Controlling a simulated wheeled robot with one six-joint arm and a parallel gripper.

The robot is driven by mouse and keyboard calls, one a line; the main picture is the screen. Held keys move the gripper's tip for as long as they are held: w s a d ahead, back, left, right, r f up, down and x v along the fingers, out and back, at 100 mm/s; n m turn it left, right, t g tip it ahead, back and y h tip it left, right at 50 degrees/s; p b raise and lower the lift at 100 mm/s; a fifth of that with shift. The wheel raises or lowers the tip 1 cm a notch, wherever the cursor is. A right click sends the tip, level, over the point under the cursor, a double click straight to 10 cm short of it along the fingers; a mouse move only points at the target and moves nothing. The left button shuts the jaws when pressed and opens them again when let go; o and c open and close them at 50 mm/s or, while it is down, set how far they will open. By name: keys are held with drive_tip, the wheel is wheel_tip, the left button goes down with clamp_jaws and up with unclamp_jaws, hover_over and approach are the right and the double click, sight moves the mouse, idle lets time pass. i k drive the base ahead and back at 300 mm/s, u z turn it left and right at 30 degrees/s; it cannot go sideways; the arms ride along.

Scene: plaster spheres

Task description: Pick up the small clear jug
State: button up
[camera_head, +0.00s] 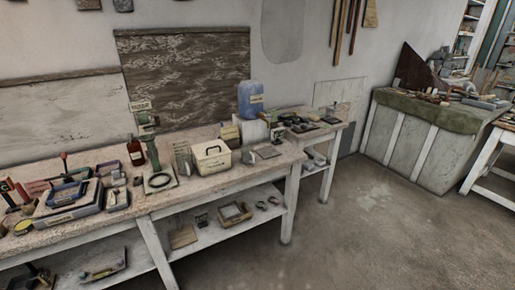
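I cannot make out a small clear jug for certain. A small pale object (248,157) stands on the long workbench just right of the white tub (211,158); it is too small to tell what it is. A large bluish, see-through container (250,98) with a label stands at the back of the bench, and it does not look small. My gripper is not in view.
The long workbench (85,233) also bears a dark red bottle (135,151), tool trays and a ring-shaped item (159,181). Its lower shelf holds a few items. Another bench with a green cover (428,110) stands at right. The concrete floor (375,225) between is clear.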

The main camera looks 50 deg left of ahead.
sight(247, 156)
drive_tip(key=u, duration=0.4)
drive_tip(key=i, duration=1.8)
drive_tip(key=u, duration=1.55)
drive_tip(key=i, duration=1.1)
drive_tip(key=u, duration=1.5)
drive_tip(key=i, duration=0.45)
drive_tip(key=u, duration=0.15)
